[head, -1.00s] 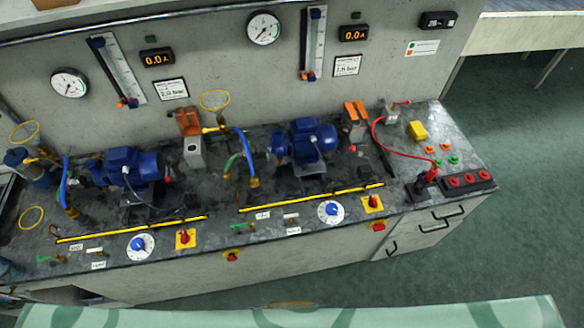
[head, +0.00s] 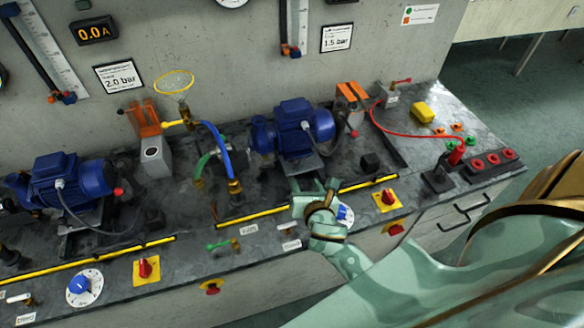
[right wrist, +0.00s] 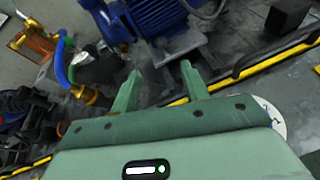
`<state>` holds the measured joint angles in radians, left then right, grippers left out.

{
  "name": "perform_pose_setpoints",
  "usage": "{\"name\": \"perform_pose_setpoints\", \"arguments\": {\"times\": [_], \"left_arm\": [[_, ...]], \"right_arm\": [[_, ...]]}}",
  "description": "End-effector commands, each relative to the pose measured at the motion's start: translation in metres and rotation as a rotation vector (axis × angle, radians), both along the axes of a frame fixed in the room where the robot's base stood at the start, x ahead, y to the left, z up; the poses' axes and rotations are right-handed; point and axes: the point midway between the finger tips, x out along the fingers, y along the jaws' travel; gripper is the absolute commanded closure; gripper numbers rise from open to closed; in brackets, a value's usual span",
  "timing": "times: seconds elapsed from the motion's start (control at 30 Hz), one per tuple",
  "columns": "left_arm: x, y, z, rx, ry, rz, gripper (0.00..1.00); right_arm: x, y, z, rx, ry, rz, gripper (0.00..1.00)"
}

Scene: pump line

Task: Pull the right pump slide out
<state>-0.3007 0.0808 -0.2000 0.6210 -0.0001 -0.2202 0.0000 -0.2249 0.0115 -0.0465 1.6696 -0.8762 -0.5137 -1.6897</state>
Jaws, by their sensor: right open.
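The right pump (head: 295,130) has a blue motor and sits on a grey metal base on the dark bench top; its motor (right wrist: 170,14) also shows at the top of the right wrist view. A yellow-and-black bar (head: 365,185) runs along the bench in front of this pump, partly hidden behind my gripper. My right gripper (head: 314,186) is open and empty, with its fingers pointing at the pump's base. In the right wrist view its two fingers (right wrist: 160,72) stand apart, with the grey base (right wrist: 176,48) beyond them. I cannot tell any contact. My left gripper is not in view.
The left pump (head: 72,185) stands at the left. A white dial with a blue knob (head: 345,214) is partly behind my gripper, beside a red switch on yellow (head: 387,198). A red cable (head: 405,131) loops at the right. A black block (head: 370,162) stands right of the pump.

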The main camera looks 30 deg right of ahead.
Motion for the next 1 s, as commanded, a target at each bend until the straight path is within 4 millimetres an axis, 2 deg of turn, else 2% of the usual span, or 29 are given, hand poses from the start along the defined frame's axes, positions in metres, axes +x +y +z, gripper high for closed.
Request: {"name": "perform_pose_setpoints", "arguments": {"times": [0.03,0.2,0.4,0.6,0.9,0.93,1.0], "left_arm": [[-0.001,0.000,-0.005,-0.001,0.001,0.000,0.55],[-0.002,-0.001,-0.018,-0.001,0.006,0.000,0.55],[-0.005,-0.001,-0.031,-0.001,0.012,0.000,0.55],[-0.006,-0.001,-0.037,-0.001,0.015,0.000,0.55],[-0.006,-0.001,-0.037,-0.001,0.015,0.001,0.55],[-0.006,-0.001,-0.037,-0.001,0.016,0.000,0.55],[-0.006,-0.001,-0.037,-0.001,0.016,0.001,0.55]], "right_arm": [[0.013,-0.005,-0.007,0.000,-0.001,-0.001,0.55],[0.051,-0.019,-0.026,0.001,0.001,-0.001,0.55],[0.086,-0.032,-0.041,0.003,0.001,-0.001,0.55],[0.103,-0.038,-0.047,0.004,0.002,-0.001,0.55],[0.105,-0.039,-0.047,0.003,0.001,-0.001,0.55],[0.105,-0.039,-0.047,0.003,0.001,-0.001,0.60],[0.105,-0.039,-0.047,0.003,0.001,-0.001,0.80]]}}
